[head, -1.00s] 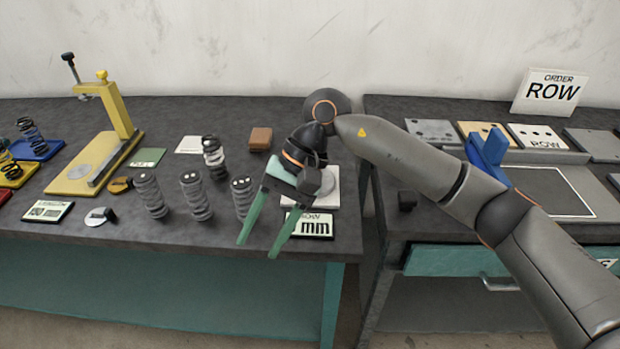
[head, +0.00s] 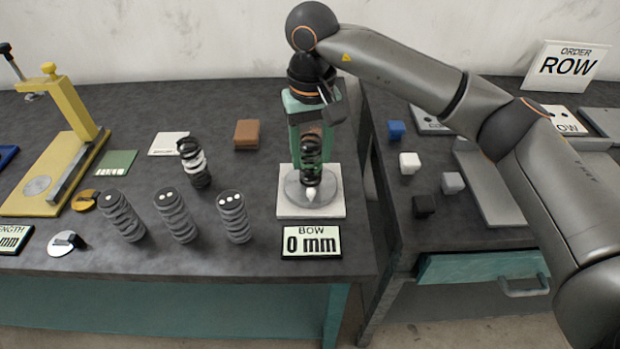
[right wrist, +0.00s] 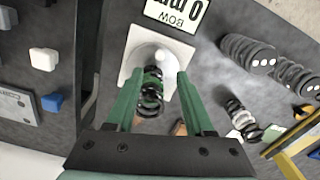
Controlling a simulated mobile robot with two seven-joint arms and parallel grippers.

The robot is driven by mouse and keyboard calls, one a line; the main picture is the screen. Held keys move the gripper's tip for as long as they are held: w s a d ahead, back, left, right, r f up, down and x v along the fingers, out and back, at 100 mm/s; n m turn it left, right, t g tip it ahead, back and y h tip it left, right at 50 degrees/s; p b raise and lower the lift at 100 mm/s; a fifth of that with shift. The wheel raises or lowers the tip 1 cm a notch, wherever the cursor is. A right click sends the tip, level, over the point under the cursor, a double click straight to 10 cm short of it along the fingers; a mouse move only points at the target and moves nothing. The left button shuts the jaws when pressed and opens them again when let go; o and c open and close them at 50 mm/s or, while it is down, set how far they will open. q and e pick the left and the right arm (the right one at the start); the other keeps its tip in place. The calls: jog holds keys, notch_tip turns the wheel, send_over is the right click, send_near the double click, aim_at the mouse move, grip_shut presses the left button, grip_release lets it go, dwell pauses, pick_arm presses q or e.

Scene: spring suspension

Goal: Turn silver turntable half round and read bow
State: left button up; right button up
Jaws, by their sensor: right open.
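The silver turntable (head: 328,192) is a round disc on a pale square base (head: 288,211); it also shows in the right wrist view (right wrist: 164,53). A black spring (head: 311,174) stands on the disc, with a small white mark at its foot; it also shows in the right wrist view (right wrist: 151,98). My right gripper (head: 311,163) points down with its green fingers on either side of the spring, open. Whether the fingers touch the spring I cannot tell. The bow readout (head: 311,243) in front shows 0 mm. My left gripper is not in view.
Several dark springs, such as one grey spring (head: 233,216), stand left of the turntable. A black-and-white spring (head: 194,162), a brown block (head: 247,134) and a yellow gauge stand (head: 62,160) are farther left. Coloured blocks, one white (head: 409,163), lie on the right bench across a gap.

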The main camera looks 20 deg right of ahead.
aim_at(311, 190)
notch_tip(311, 190, down, 8)
jog(key=shift+f+p, duration=0.2)
jog(key=shift+p, duration=0.1)
jog(key=shift+w, duration=0.1)
grip_shut()
dwell(0.3)
